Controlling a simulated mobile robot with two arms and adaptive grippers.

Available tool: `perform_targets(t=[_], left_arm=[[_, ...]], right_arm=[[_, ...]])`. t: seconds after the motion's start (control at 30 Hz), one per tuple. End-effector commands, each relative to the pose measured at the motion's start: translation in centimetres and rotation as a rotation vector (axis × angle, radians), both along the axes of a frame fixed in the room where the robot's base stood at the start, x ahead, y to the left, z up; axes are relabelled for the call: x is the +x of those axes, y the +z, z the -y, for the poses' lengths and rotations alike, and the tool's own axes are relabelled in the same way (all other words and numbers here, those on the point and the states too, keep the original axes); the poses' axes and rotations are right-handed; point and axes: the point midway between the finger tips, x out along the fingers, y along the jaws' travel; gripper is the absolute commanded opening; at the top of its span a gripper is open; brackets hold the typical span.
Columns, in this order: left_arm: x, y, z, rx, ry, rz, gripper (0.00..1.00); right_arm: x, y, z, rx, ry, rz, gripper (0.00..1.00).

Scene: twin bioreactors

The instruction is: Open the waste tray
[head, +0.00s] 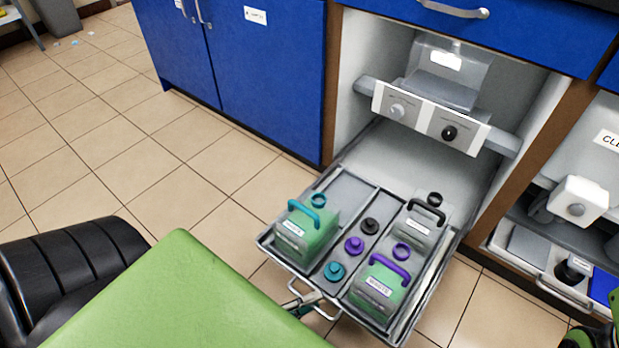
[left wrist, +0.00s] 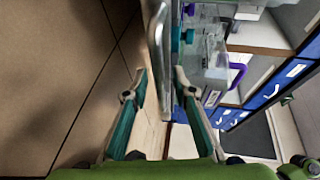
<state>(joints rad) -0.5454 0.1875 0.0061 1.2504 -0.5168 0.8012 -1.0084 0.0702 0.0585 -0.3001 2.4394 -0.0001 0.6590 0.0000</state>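The waste tray (head: 347,185) is pulled far out of its cabinet bay, over the floor. It holds jugs labelled as waste: one with a teal handle (head: 306,238), one with a purple handle (head: 378,290) and one with a black handle (head: 420,222). The tray's front handle (head: 324,309) is a metal bar, also seen in the left wrist view (left wrist: 157,35). My left gripper (head: 298,304) is at this handle, mostly hidden by my green arm in the head view. In the left wrist view its fingers (left wrist: 161,74) are apart, near the bar; contact is unclear. My right gripper is not visible.
Loose teal, purple and black caps (head: 354,245) sit on the tray's middle strip. Closed blue cabinet doors (head: 265,75) stand to the left. Another bay with a lower tray (head: 535,262) is at right. The tiled floor (head: 110,130) at left is mostly clear.

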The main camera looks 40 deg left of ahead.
Motion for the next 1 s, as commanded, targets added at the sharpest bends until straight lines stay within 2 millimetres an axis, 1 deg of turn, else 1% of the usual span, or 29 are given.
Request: perform_targets(t=[0.07, 0.17, 0.27, 0.5, 0.6, 0.7, 0.83, 1.0], left_arm=[[-0.1, 0.0, 0.0, 0.000, 0.000, 0.000, 0.25], [-0.7, 0.1, -0.3, 0.001, 0.000, -0.002, 0.25], [-2.2, 0.3, -1.0, 0.002, 0.000, -0.004, 0.25], [-6.8, 1.3, -3.1, 0.001, 0.000, -0.005, 0.25], [-8.5, 1.7, -3.9, 0.001, 0.000, -0.004, 0.25], [-9.6, 2.0, -4.5, 0.001, 0.001, -0.002, 0.25], [-10.5, 2.2, -4.9, 0.000, 0.000, 0.000, 0.25], [-10.7, 2.3, -5.0, 0.000, 0.000, 0.000, 0.25]], right_arm=[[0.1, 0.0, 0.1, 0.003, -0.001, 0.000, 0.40], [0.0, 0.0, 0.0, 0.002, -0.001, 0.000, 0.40], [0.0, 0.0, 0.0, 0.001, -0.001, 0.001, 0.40], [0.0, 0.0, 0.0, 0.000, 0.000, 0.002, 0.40], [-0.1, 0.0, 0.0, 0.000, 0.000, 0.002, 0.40], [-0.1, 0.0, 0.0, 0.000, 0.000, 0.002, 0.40], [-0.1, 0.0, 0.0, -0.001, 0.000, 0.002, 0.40], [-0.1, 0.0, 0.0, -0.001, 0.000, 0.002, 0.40]])
